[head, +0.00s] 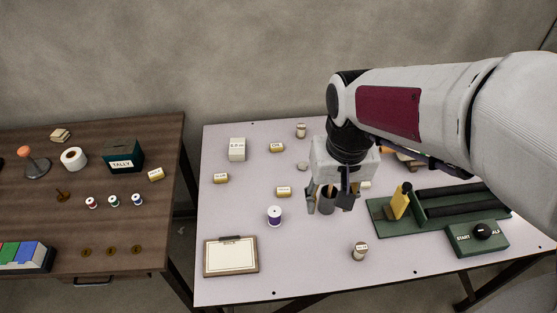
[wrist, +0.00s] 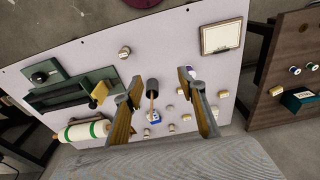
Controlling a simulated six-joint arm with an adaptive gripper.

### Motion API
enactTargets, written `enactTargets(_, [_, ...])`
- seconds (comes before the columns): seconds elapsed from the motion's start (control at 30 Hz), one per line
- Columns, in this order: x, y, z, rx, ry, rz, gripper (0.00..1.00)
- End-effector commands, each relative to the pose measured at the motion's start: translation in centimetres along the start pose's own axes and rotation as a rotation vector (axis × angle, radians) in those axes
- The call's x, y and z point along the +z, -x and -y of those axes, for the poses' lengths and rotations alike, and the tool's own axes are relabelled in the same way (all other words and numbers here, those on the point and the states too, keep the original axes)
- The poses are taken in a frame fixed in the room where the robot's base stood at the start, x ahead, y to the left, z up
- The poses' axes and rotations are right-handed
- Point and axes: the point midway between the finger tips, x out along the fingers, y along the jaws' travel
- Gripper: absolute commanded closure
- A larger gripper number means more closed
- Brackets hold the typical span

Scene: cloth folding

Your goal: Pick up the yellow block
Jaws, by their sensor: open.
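The yellow block (head: 399,203) stands upright, slightly tilted, on the green fixture (head: 382,228) on the right part of the pale table. A dark round end shows beside its top. The block also shows in the wrist view (wrist: 98,93), left of my left-hand finger. My gripper (head: 329,205) points down over the middle of the table, to the left of the block and apart from it. In the wrist view its fingers (wrist: 160,82) are spread wide with nothing held. A dark grey cup (wrist: 152,84) with a stick shows between them, apparently below.
A green box with a black knob (head: 484,232) sits right of the fixture. Small labelled blocks, a purple spool (head: 274,215) and a clipboard (head: 231,257) lie to the left. A white roll with green bands (wrist: 84,133) lies near the fixture. A brown table stands at left.

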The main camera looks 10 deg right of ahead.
Motion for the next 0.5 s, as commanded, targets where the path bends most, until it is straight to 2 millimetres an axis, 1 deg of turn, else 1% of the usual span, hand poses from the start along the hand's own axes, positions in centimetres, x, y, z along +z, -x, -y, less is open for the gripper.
enactTargets(0.5, [-5.8, -5.7, 1.6, 0.021, -0.187, 0.102, 0.60])
